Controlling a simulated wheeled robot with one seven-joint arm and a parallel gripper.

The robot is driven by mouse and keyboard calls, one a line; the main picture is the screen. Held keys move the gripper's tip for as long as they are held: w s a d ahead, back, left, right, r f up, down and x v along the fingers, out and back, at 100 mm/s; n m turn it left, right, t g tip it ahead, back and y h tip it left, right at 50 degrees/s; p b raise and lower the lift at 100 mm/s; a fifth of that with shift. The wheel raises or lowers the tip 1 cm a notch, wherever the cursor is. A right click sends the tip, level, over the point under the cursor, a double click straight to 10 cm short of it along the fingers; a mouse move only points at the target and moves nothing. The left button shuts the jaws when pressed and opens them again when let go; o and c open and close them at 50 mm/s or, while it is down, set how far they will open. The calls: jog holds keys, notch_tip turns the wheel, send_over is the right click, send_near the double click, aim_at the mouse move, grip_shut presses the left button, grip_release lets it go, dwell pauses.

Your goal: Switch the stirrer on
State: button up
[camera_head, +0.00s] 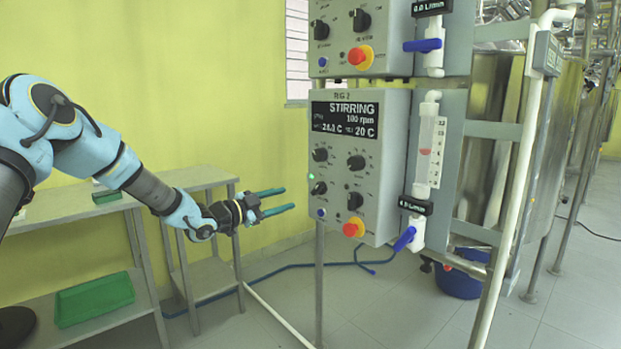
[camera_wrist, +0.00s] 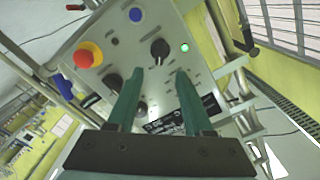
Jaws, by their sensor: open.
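The RIG 2 control panel (camera_head: 335,190) is a light box with a dark display (camera_head: 345,118) that reads STIRRING, 100 rpm. A small green light (camera_head: 311,177) glows at its left edge, and it also shows lit in the wrist view (camera_wrist: 184,47). Just below the light is a black knob (camera_head: 318,188), seen between and beyond my fingertips in the wrist view (camera_wrist: 159,48). My gripper (camera_head: 289,198) is open and empty, left of the panel and pointing at it. Its two teal fingers (camera_wrist: 157,74) are apart; I see no contact with the knob.
A blue button (camera_head: 321,213), a red emergency button (camera_head: 353,229) and other black knobs (camera_head: 355,201) sit close by on the panel. A similar panel (camera_head: 345,30) is above. A flow tube (camera_head: 428,150) with blue valve (camera_head: 404,239) stands right. A green tray (camera_head: 95,299) lies on the left shelf.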

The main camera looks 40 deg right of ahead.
aim_at(314, 191)
jog(key=d, duration=0.3)
jog(key=d+p, duration=0.1)
jog(key=d, duration=0.6)
jog(key=shift+s+d+p, duration=0.3)
jog(key=shift+d+p, duration=0.05)
grip_shut()
